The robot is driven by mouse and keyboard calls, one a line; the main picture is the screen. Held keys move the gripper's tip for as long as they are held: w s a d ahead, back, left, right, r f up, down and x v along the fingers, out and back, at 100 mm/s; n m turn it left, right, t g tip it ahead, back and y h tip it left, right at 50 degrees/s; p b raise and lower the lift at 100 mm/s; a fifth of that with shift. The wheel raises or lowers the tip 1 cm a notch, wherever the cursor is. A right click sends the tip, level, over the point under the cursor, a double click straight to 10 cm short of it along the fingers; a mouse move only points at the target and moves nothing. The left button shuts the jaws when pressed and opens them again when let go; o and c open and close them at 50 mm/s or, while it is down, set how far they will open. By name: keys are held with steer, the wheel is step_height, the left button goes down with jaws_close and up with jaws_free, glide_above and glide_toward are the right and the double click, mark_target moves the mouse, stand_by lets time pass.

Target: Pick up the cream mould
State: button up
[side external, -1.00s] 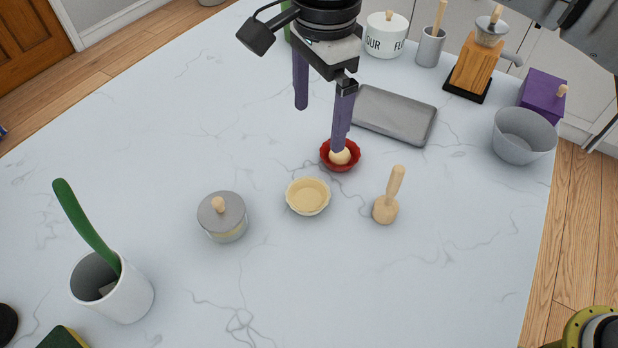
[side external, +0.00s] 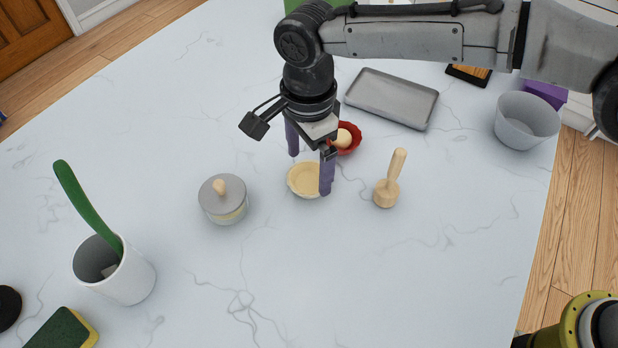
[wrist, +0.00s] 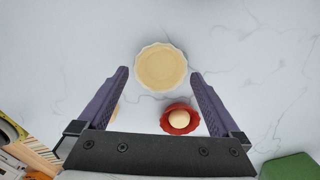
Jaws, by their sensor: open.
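The cream mould (side external: 303,179) is a shallow, round, fluted dish on the marble counter. In the side view one finger partly covers its right side. In the wrist view the mould (wrist: 161,67) shows whole, ahead of the fingertips and roughly centred between them. My gripper (side external: 309,174) is open, with nothing between its purple fingers, and its fingers point down around the mould's area. My gripper also shows in the wrist view (wrist: 160,76). I cannot tell how high the fingertips are above the counter.
A red fluted mould (side external: 354,137) with a pale ball in it sits just behind. A wooden masher (side external: 386,192) stands to the right, and a lidded jar (side external: 222,200) to the left. A grey tray (side external: 392,98) lies behind.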

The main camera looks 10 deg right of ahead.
mark_target(309, 181)
steer(key=shift+f, duration=1.35)
steer(key=c, duration=1.3)
steer(key=shift+r, duration=0.1)
